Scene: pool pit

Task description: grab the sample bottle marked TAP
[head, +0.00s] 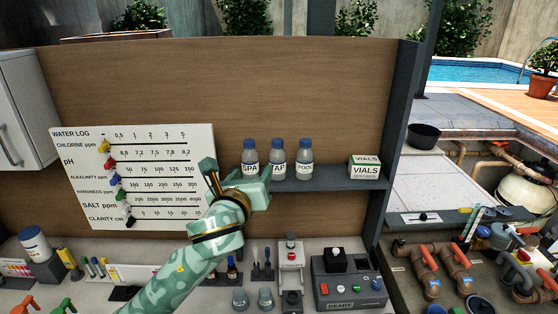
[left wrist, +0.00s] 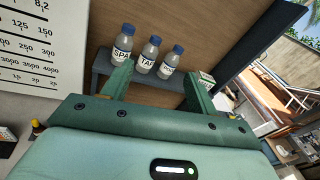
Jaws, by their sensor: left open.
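The bottle marked TAP (head: 277,158) is clear with a blue cap and a white label. It stands upright on the dark shelf (head: 325,184), between the SPA bottle (head: 250,156) and the POOL bottle (head: 304,160). My left gripper (head: 238,170) is open and empty in front of the shelf, slightly left of the TAP bottle, and hides the lower left of its label. In the left wrist view the TAP bottle (left wrist: 148,55) stands beyond and between the two open fingers, apart from them. My right gripper is in neither view.
A VIALS box (head: 365,166) stands on the shelf to the right. The water log board (head: 140,175) hangs to the left. Below are glass flasks (head: 265,299) and a device marked READY (head: 347,278) on the bench. The shelf between POOL and the box is clear.

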